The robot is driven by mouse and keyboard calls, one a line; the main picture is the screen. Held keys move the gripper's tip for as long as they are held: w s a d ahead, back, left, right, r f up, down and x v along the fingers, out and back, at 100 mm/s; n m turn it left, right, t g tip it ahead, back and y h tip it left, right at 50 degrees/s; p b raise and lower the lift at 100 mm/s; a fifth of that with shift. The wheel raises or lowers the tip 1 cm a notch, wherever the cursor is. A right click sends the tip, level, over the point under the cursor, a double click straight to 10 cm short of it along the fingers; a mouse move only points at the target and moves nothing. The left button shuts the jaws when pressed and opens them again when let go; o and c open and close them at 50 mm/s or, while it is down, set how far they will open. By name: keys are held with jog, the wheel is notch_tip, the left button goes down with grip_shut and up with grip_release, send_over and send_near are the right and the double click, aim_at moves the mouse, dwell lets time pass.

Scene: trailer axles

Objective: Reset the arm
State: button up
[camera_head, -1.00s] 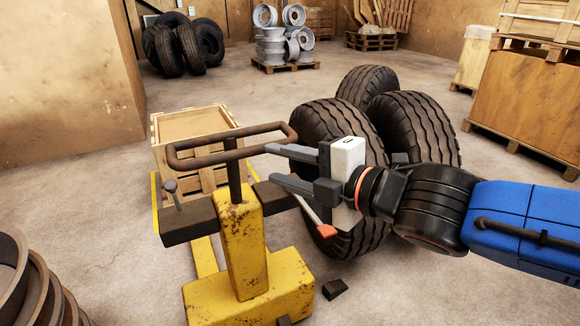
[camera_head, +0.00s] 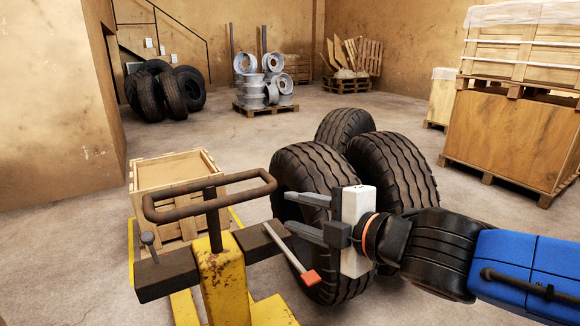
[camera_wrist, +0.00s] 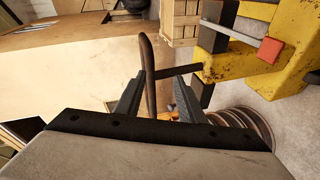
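My gripper (camera_head: 308,216) is open, its two grey fingers spread apart and pointing left, with nothing between them in the head view. It is just right of the brown loop handle (camera_head: 208,193) of the yellow pallet jack (camera_head: 222,280). In the wrist view my gripper (camera_wrist: 160,95) shows its fingers spread, and the loop handle (camera_wrist: 148,75) crosses the space between them in the picture. I cannot tell how far beyond the fingertips it lies. An orange-tipped lever (camera_head: 308,277) shows below the gripper.
Large black tires (camera_head: 400,170) stand close behind my arm. A wooden crate (camera_head: 170,175) sits beyond the handle. Silver rims (camera_head: 262,88) on a pallet, more tires (camera_head: 165,92) and a big wooden box (camera_head: 510,135) stand farther back. Open floor lies between.

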jog(key=w+d+f+m+h, duration=0.1)
jog(key=d+f+m+h, duration=0.5)
jog(key=d, duration=0.4)
jog(key=w+d+f+m+h, duration=0.2)
jog(key=d+f+m+h, duration=0.1)
jog(key=d+m, duration=0.55)
jog(key=s+d+f+m+g+h, duration=0.1)
jog(key=s+d+f+m+g, duration=0.5)
jog(key=s+d+f+m, duration=0.2)
jog(key=shift+s+d+f+m+h, duration=0.25)
jog(key=shift+s+d+m, duration=0.8)
jog(key=shift+s, duration=0.85)
jog(key=shift+d, duration=0.2)
